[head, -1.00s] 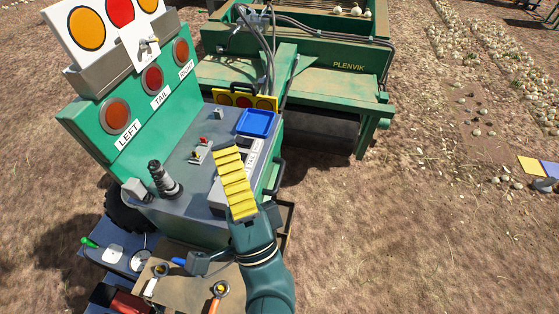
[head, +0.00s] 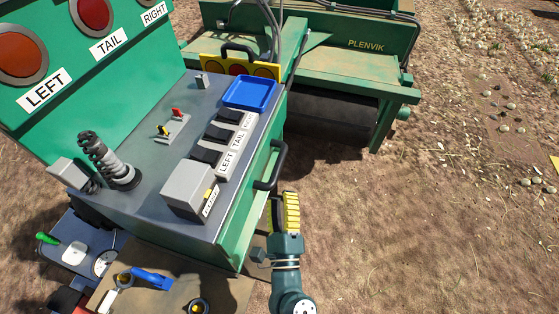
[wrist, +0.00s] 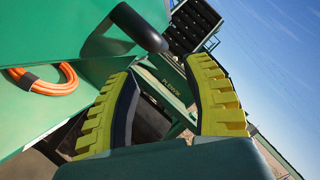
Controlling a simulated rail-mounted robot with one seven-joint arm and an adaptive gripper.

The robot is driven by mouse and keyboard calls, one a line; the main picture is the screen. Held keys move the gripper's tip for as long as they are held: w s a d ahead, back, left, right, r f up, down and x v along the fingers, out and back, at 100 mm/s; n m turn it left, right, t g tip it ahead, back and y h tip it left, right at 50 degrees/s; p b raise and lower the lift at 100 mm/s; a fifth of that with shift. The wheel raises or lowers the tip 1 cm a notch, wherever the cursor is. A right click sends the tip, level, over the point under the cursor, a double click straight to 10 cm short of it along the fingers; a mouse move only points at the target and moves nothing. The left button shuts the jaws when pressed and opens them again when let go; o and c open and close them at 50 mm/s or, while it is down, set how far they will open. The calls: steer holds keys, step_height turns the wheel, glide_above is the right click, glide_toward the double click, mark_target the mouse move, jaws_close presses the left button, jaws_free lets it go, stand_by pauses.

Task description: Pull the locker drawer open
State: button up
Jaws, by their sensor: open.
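The locker drawer's black bar handle (head: 271,165) sticks out from the green right side of the console, below the grey top. I cannot clearly make out the drawer's edges or any gap around it. The handle shows large and close in the wrist view (wrist: 140,27), up and slightly left of the space between my fingers. My gripper (head: 284,198) has yellow ribbed pads and is just right of the console, near the handle's lower end. In the wrist view its two fingers (wrist: 163,68) are spread with nothing between them.
An orange coil (wrist: 42,80) lies by green panels at left in the wrist view. The green machine (head: 345,60) stands behind.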

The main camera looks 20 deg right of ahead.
mark_target(280, 165)
steer(key=x, duration=0.9)
steer(key=shift+w+d, duration=0.1)
steer(key=shift+w, duration=0.25)
jaws_close()
